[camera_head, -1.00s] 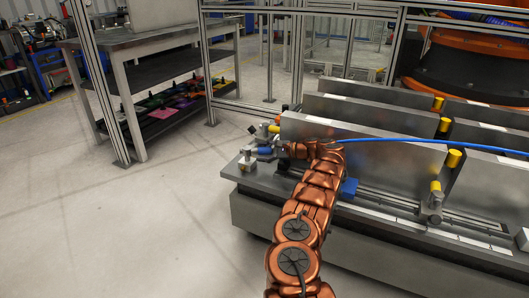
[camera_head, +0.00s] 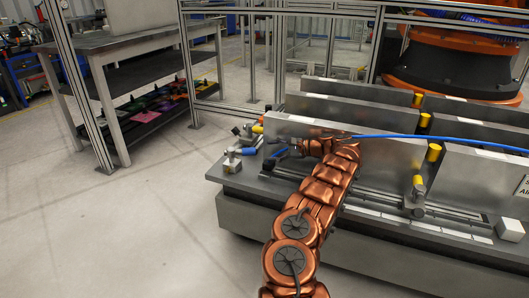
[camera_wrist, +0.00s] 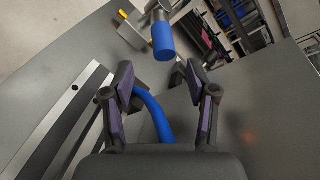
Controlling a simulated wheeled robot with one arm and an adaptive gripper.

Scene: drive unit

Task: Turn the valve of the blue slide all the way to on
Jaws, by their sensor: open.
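In the wrist view my gripper (camera_wrist: 162,98) is open, its two dark fingers with purple pads spread apart. A blue cylindrical part (camera_wrist: 163,40) on a grey metal fitting is ahead of the fingertips, apart from them. A blue hose (camera_wrist: 152,112) curves between the fingers, below the cylinder. In the head view a valve fitting with a blue handle (camera_head: 246,151) stands at the left end of the metal unit (camera_head: 240,188). My copper arm reaches to just right of it, with the gripper (camera_head: 296,151) small and partly hidden. I cannot tell the valve's exact setting.
Upright grey plates (camera_head: 345,145) stand in rows on the unit, with yellow-capped fittings (camera_head: 433,153) between them. The blue hose (camera_head: 420,137) runs right along the plate top. A workbench (camera_head: 115,45) and frame posts stand at the left. The floor at left is clear.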

